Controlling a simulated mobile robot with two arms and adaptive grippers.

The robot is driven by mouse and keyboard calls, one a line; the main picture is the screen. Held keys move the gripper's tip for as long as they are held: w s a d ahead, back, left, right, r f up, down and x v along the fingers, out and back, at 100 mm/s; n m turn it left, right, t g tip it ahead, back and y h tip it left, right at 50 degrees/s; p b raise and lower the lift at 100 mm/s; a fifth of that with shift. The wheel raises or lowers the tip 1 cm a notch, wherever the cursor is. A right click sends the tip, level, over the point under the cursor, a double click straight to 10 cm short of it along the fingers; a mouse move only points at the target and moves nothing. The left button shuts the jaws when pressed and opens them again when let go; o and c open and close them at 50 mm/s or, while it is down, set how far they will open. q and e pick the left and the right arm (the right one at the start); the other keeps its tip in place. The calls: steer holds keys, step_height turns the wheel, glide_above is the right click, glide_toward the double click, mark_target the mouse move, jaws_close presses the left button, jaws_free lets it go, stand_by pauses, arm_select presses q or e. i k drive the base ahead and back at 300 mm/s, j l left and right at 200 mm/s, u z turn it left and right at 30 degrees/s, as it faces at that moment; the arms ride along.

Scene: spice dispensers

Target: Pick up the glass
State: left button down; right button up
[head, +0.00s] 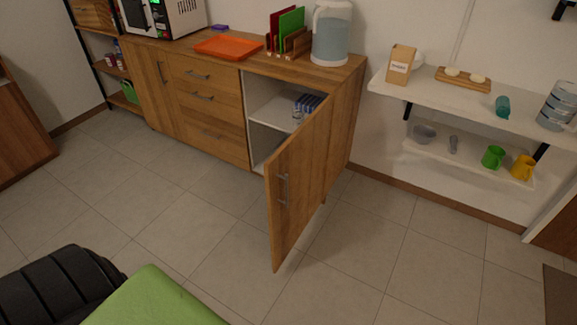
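A small clear item that looks like a glass (297,115) stands on the inner shelf of the wooden cabinet (210,118), beside some dark blue striped items (310,103). It is too small to make out clearly. The cabinet's right door (300,185) is swung open toward the room and hides part of the inside. A teal cup-like vessel (503,106) is on the upper white wall shelf (440,95) at the right. Neither of my grippers shows in the head view.
An orange tray (228,46), colored boards (290,30), a kettle (331,35) and a microwave (172,15) are on the cabinet top. Green (493,157) and yellow (523,167) mugs sit on the lower wall shelf. The tiled floor is clear; a green surface (155,300) lies at the bottom.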

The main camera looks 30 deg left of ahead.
mark_target(298, 117)
steer(key=u, duration=0.9)
